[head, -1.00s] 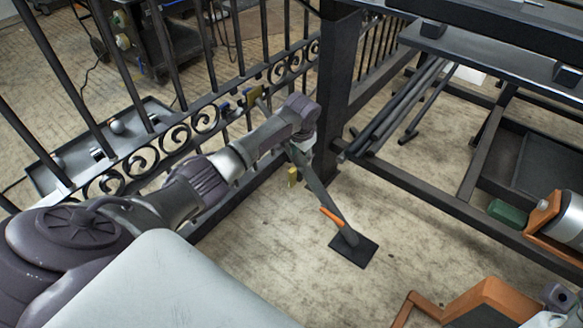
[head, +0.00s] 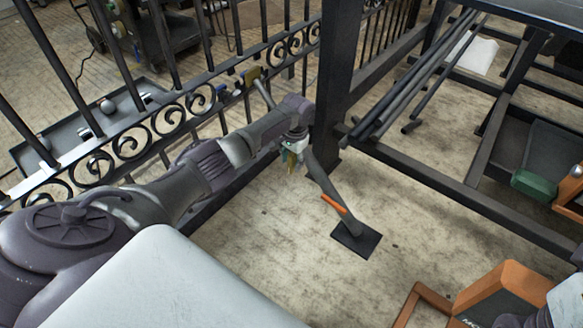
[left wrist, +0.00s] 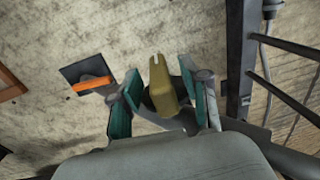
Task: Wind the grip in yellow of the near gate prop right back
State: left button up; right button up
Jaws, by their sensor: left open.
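The near gate prop (head: 322,180) is a dark bar slanting from beside the gate down to a black foot plate (head: 367,243) on the floor. An orange lever (head: 333,203) sits low on it; it also shows in the left wrist view (left wrist: 92,84). The yellow grip (left wrist: 161,84) is on the prop's upper part and mostly hidden by my gripper in the head view (head: 291,160). My left gripper (head: 294,150) is open, its teal-padded fingers on either side of the yellow grip. I cannot tell whether they touch it. My right gripper is not in view.
The scrollwork gate (head: 140,135) runs along the left to a dark post (head: 338,75). Dark rods (head: 415,80) lie on a rack at the right. An orange case (head: 490,290) stands at the lower right. The floor around the foot plate is clear.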

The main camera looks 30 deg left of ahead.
pick_arm(q)
jog(key=shift+f, duration=0.5)
grip_shut()
jog(key=shift+r+y+p, duration=0.15)
jog(key=shift+y+p, duration=0.15)
jog(key=shift+p, duration=0.1)
dwell(0.4)
